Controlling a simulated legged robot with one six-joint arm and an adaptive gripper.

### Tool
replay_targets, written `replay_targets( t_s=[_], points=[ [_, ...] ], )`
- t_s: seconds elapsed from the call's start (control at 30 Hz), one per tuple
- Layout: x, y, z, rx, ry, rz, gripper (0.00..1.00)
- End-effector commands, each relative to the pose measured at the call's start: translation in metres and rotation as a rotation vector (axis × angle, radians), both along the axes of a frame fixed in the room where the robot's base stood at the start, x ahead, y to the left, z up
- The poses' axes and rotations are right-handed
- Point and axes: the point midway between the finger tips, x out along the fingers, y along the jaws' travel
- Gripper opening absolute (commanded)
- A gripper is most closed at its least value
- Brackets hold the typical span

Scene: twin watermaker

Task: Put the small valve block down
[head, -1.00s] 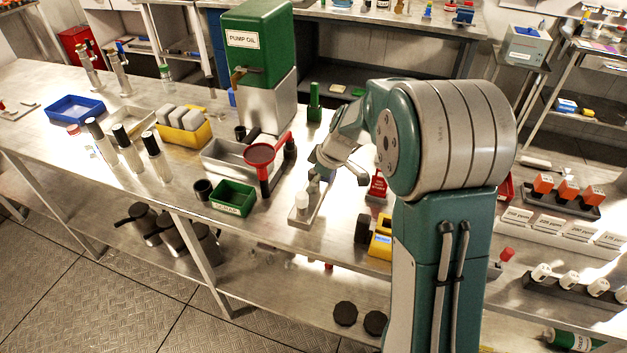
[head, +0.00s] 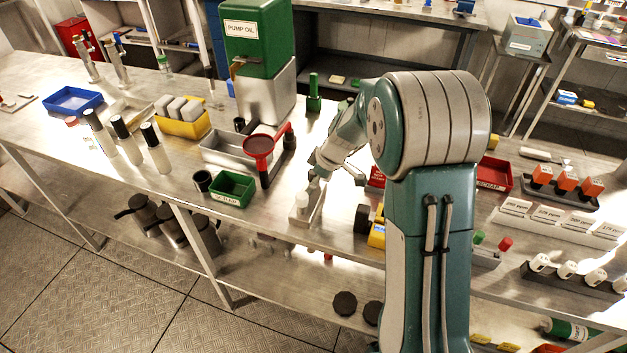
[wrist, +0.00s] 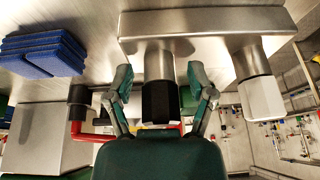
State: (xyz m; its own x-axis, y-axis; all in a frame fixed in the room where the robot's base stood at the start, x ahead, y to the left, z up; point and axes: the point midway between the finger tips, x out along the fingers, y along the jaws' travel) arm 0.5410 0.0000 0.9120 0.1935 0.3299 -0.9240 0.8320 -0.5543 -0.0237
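The small valve block (head: 309,208) is a light metal bar on the steel bench, near its front edge. In the wrist view the bar (wrist: 210,24) carries two posts. One has a black cap (wrist: 161,103), the other a white cap (wrist: 262,98), which also shows in the head view (head: 302,200). The block appears to rest on the bench. My gripper (wrist: 162,84) has one finger on each side of the black cap, with a narrow gap at both sides. In the head view my gripper (head: 337,174) partly hides the black-capped post.
A red funnel (head: 258,147) on a stand and a green tray (head: 233,188) are left of the block. A yellow item (head: 377,234) is close at right. The green pump oil tank (head: 257,40) stands behind. Blue ribbed pads (wrist: 43,50) show in the wrist view.

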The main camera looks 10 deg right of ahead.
Motion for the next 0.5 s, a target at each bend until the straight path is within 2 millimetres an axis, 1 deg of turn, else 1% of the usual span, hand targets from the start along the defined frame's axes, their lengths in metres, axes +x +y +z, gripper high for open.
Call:
replay_targets(
  t_s=[0.23,0.33,0.43,0.5],
  points=[
    [0.0,0.0,0.0,0.0,0.0,0.0,0.73],
    [0.0,0.0,0.003,0.001,-0.001,0.0,0.73],
    [-0.002,-0.004,0.014,0.001,-0.003,-0.001,0.73],
    [-0.004,-0.009,0.026,0.0,-0.003,-0.001,0.73]
  ],
)
